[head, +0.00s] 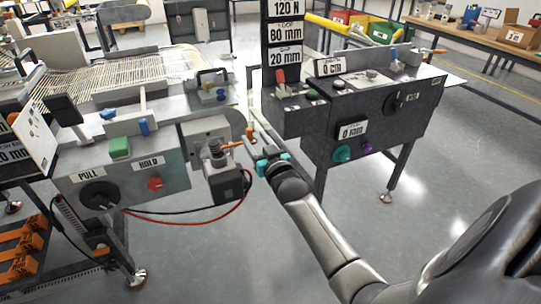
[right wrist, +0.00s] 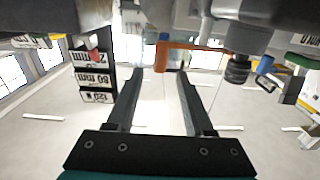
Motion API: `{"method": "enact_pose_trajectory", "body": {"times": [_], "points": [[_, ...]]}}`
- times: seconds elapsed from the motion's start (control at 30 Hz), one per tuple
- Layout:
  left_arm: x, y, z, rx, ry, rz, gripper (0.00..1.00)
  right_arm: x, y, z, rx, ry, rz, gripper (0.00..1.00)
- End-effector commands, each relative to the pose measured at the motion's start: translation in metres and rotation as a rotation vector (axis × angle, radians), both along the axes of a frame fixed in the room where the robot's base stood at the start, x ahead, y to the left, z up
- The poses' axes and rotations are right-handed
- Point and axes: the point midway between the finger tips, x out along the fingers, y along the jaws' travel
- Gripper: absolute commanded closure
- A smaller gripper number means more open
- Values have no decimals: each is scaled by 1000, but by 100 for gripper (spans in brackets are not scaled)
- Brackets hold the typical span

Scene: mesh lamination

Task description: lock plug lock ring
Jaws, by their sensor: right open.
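A grey and black plug connector (head: 224,184) sits at the right end of the left machine, with a red and a black cable leading from it. An orange lever (head: 232,145) sticks out to the right from its collar and ends in an orange peg (head: 250,133). My right gripper (head: 257,143) is open beside the lever's end. A dark ribbed ring (right wrist: 237,68) shows at the lever's right end. My left gripper is not in view.
The left machine's panel has a black knob (head: 101,195) and a red button (head: 155,184). A dark machine (head: 345,115) with a teal knob (head: 341,153) stands behind my right arm. Loose cables hang below the plug. The floor between the machines is clear.

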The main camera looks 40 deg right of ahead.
Motion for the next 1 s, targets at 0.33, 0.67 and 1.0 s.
{"method": "enact_pose_trajectory", "body": {"times": [0.33, 0.67, 1.0], "points": [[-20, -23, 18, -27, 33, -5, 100, -58, 13, 1, 0, 3, 0, 48], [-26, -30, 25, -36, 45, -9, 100, -93, 21, 1, -1, 0, -1, 48], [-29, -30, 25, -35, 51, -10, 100, -97, 21, 0, 0, -1, -1, 48]]}}
